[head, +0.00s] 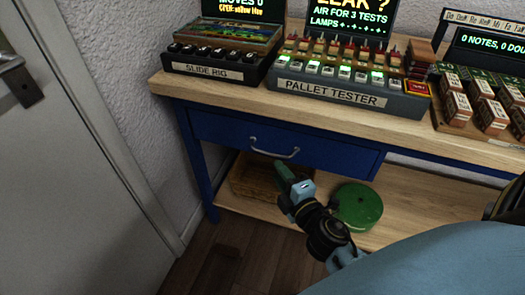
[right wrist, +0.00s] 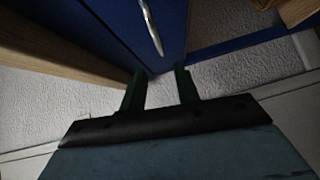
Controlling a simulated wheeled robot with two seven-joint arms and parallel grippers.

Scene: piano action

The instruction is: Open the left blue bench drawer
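The blue drawer (head: 225,132) is under the left part of the wooden bench top, and its front looks flush with the frame. Its curved silver handle (head: 275,153) is on the front. My right gripper (head: 281,168) is just below the handle in the head view, apart from it as far as I can tell. In the right wrist view the two dark green fingers (right wrist: 160,82) are spread with nothing between them. The handle (right wrist: 151,28) lies beyond their tips, on the blue drawer front (right wrist: 115,18). My left gripper is not in view.
The bench top (head: 240,103) carries a slide rig (head: 212,70), a pallet tester (head: 335,97) and several small brown blocks at right. On the lower shelf (head: 395,205) are a wicker basket (head: 250,185) and a green round object (head: 358,207). A grey door (head: 60,170) stands at left.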

